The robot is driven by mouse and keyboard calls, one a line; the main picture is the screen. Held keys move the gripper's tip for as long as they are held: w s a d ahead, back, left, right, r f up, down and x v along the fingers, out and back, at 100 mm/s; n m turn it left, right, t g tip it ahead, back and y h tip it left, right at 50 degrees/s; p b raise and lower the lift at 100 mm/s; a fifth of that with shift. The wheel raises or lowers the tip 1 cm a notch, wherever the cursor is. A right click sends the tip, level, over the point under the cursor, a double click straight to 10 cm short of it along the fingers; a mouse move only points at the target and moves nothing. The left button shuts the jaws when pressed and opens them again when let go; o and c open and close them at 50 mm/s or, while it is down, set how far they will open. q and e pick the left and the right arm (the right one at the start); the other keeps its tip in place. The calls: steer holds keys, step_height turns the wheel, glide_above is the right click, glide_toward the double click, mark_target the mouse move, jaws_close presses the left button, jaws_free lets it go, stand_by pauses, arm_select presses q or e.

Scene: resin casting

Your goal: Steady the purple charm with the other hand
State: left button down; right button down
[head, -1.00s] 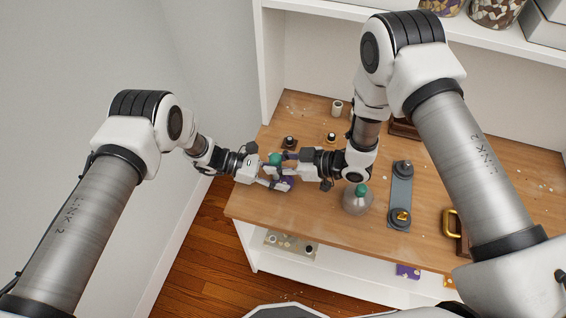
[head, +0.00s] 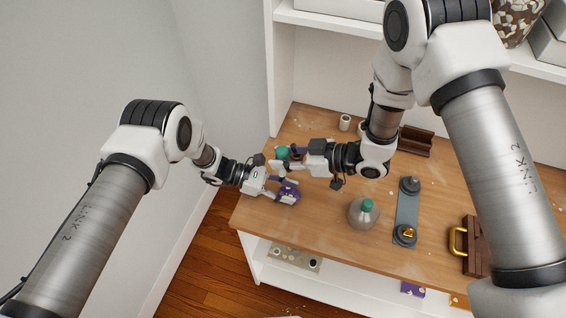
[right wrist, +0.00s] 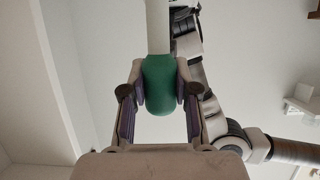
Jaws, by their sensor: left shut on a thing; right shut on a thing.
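My left gripper (head: 283,187) is shut on the purple charm (head: 290,194) above the left part of the bench. Its fingers cover part of the charm. My right gripper (head: 287,160) is just above it in the head view, shut on a green rounded piece (head: 282,153). The right wrist view shows this green piece (right wrist: 160,84) upright between the two finger pads. The charm cannot be made out in the right wrist view. The two grippers are close together, with a small gap between them.
A clear flask with a green top (head: 363,213) stands right of the grippers. Beyond it are a grey plate with knobs (head: 407,212) and a brown case with a yellow handle (head: 470,246). A small white cup (head: 345,122) stands at the back. The bench's front left is clear.

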mark_target(283, 174)
steer(key=shift+f, duration=0.1)
steer(key=shift+f, duration=3.25)
steer(key=shift+f, duration=1)
steer(key=shift+s+d, duration=0.2)
steer(key=shift+d, duration=0.45)
steer(key=shift+s+d, duration=0.25)
steer(key=shift+d, duration=0.4)
steer(key=shift+s+d, duration=0.2)
steer(key=shift+d, duration=0.45)
steer(key=shift+w+a, duration=0.3)
steer(key=shift+a, duration=0.7)
steer(key=shift+w+a, duration=0.25)
steer(key=shift+a, duration=0.7)
